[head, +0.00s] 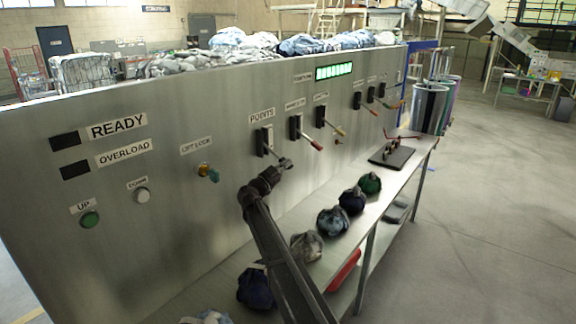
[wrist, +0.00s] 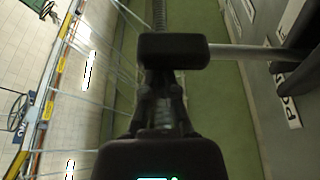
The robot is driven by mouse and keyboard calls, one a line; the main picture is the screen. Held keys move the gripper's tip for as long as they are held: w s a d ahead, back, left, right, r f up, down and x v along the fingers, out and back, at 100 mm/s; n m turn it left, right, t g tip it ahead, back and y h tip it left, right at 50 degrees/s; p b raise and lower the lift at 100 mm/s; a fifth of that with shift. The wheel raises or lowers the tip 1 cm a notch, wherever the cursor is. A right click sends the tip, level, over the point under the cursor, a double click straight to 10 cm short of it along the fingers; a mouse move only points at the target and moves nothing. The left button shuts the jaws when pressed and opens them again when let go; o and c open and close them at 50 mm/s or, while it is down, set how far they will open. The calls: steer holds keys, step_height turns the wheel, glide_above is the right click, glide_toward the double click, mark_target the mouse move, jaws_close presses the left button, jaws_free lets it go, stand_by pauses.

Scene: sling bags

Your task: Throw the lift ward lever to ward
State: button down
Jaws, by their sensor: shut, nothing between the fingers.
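A row of levers juts from the steel control panel (head: 150,200). The nearest, under the POINTS label (head: 262,116), is the POINTS lever (head: 264,142), tilted down. Beside it are a red-tipped lever (head: 308,139) and a yellow-tipped lever (head: 331,125). Their labels are too small to read, so I cannot tell which is the lift ward lever. My gripper (head: 284,165) is shut and empty at the POINTS lever's end. In the wrist view a grey rod with a black grip (wrist: 173,50) crosses my gripper (wrist: 162,75); the fingertips are partly hidden, and contact is unclear.
Several smaller levers (head: 358,101) sit farther right. A shelf below the panel holds several tied bags (head: 333,220) and a black plate (head: 391,157). Open floor (head: 480,200) lies to the right.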

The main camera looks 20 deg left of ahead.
steer(key=shift+a+r, duration=0.1)
steer(key=shift+r, duration=0.05)
steer(key=s+a, duration=0.3)
steer(key=s, duration=0.6)
steer(key=shift+r+p, duration=0.15)
steer(key=shift+p, duration=0.3)
stand_by(0.3)
stand_by(0.4)
